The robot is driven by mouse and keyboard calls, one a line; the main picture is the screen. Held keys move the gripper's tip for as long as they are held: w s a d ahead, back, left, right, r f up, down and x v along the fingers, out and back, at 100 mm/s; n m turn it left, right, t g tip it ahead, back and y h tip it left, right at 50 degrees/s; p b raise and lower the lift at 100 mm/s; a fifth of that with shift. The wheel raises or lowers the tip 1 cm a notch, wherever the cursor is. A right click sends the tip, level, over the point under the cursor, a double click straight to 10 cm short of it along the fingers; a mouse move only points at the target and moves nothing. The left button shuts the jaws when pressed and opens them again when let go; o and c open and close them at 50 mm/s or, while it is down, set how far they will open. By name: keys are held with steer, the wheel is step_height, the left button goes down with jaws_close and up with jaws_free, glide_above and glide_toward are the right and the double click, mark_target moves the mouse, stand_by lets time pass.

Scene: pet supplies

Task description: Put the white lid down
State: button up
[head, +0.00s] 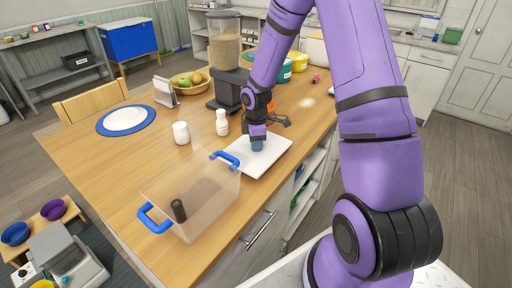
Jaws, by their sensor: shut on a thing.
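The white lid (262,165) is a flat, square panel in the head view, right of the clear bin. It is level and lies on or just above the wooden table near its right edge; I cannot tell whether it touches. My gripper (257,147) points down over the lid's middle and is shut on its small blue-grey knob, with the fingers mostly hidden. The clear bin (187,205) has blue handles, stands open on the near part of the table, and holds a dark cylinder (179,210).
A white bottle (222,123) and a white jar (181,133) stand just left of the lid. Behind are a food dispenser (225,52), a fruit basket (189,82) and several tubs. A blue-rimmed plate (126,119) lies at left. The table's left middle is clear.

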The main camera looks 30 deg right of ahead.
steer(key=shift+f, duration=1.05)
steer(key=shift+f, duration=0.1)
steer(key=o, duration=1)
steer(key=shift+c, duration=0.2)
